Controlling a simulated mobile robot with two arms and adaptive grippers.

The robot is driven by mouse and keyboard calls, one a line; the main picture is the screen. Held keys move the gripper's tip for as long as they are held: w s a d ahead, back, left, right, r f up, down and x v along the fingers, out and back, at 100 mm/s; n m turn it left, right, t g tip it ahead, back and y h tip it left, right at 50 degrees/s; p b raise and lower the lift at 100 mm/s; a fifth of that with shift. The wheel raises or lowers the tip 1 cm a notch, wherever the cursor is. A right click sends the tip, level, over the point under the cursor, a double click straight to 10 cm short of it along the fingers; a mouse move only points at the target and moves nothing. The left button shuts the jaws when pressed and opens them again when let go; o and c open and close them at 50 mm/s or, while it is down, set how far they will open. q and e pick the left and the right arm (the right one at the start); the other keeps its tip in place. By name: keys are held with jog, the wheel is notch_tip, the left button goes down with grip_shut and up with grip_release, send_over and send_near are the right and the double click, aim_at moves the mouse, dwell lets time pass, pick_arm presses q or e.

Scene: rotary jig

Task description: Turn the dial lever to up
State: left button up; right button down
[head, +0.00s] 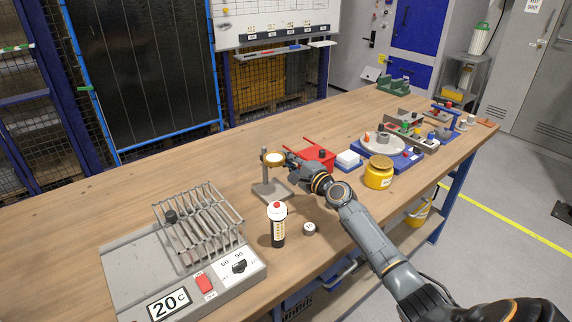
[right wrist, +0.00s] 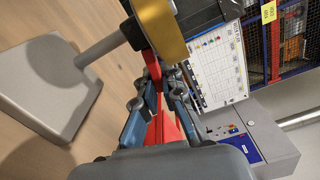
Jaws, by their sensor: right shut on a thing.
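The dial (head: 273,158) is a gold-rimmed disc with a pale face on a grey post with a square base (head: 272,190). It stands on the table left of my right gripper (head: 291,161). In the right wrist view, the dial's gold side (right wrist: 160,28) and the grey base (right wrist: 45,85) show close up. A red lever (right wrist: 152,68) sticks out from the dial, roughly sideways to the post. My right gripper (right wrist: 158,88) is shut on this lever. In the head view, the gripper mostly hides the lever. My left gripper is not in view.
A black and white bottle with a red top (head: 277,224) and a small round piece (head: 309,228) stand in front. A red bin (head: 318,158) and yellow jar (head: 379,172) are at right. The table's back left is clear.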

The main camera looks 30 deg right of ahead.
jog(key=shift+r+n+b, duration=0.25)
jog(key=shift+n+b, duration=0.05)
jog(key=shift+n, duration=0.8)
jog(key=c, duration=1.4)
grip_release()
jog(key=shift+r, duration=0.1)
jog(key=shift+c, duration=0.2)
jog(key=s+d, duration=0.1)
jog(key=s, duration=1.1)
